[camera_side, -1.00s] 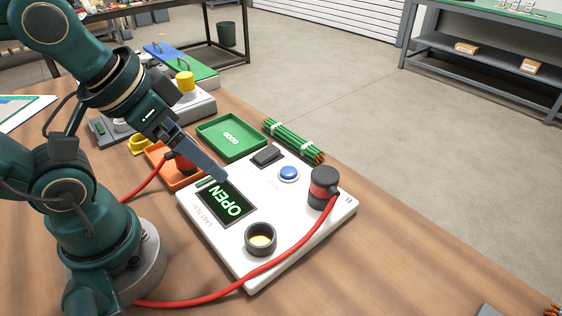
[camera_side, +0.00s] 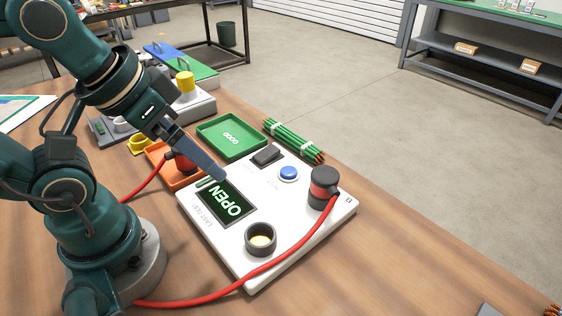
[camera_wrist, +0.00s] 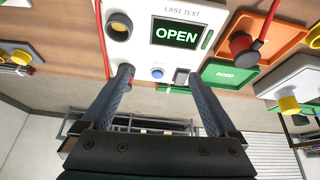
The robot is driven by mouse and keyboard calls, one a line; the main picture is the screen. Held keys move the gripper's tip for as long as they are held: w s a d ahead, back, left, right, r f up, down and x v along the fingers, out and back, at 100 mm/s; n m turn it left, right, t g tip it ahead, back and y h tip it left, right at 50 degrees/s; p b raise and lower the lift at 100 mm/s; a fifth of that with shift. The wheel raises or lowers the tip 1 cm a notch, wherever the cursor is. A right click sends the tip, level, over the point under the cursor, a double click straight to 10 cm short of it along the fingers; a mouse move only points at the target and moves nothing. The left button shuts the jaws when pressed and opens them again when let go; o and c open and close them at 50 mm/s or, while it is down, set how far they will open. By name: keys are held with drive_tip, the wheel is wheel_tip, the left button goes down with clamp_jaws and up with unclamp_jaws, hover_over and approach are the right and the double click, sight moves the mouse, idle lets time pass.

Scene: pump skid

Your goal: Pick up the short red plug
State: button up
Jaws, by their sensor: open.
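One red plug with a black cap (camera_side: 323,187) stands upright at the right end of the white tester panel (camera_side: 262,287). A red cable runs from it along the panel's front. In the wrist view it is mostly hidden by the left finger. A second red plug (camera_side: 184,164) with a red cable is in the orange tray (camera_side: 160,158), partly hidden by my gripper. Its dark end shows in the wrist view (camera_wrist: 242,46). I cannot tell which plug is shorter. My gripper (camera_side: 223,178) is open and empty above the panel's display, apart from both plugs.
The panel has a display reading OPEN (camera_side: 229,203), a dark round socket (camera_side: 261,238), a blue button (camera_side: 289,173) and a black switch (camera_side: 268,155). A green GOOD tray (camera_side: 213,131) and a green cable bundle (camera_side: 293,141) lie behind.

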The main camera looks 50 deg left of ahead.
drive_tip(key=w+r+n, duration=0.2)
drive_tip(key=w+r, duration=0.3)
drive_tip(key=r, duration=0.1)
drive_tip(key=g, duration=0.4)
approach(327, 172)
drive_tip(key=shift+g, duration=0.6)
drive_tip(key=f, duration=0.2)
drive_tip(key=w+f, duration=0.1)
drive_tip(key=f, duration=0.2)
drive_tip(key=shift+w, duration=0.15)
drive_tip(key=shift+f, duration=2.85)
clamp_jaws()
